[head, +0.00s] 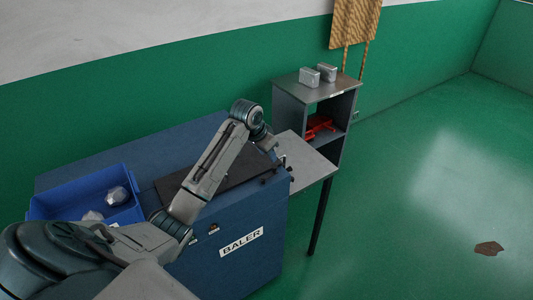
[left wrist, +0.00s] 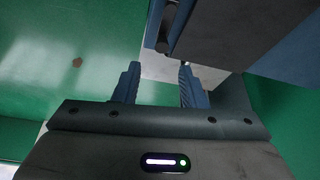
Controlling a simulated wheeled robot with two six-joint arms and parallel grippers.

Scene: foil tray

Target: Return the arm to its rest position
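My left arm reaches in from the lower left of the head view, across the blue baler (head: 263,262) and its dark top plate (head: 172,186). My left gripper (head: 277,157) is at the baler's right end, by the grey side ledge (head: 312,170), and is partly hidden by the wrist. In the left wrist view the two fingers of the gripper (left wrist: 159,83) stand apart with nothing between them. The pale ledge shows beyond them there. My right gripper is not in view.
A blue bin (head: 40,206) with silver lumps (head: 117,195) sits at the baler's left. A grey cabinet (head: 308,88) behind the ledge bears two silver blocks (head: 309,77) and holds a red object (head: 319,124). A brown scrap (head: 489,248) lies on open green floor.

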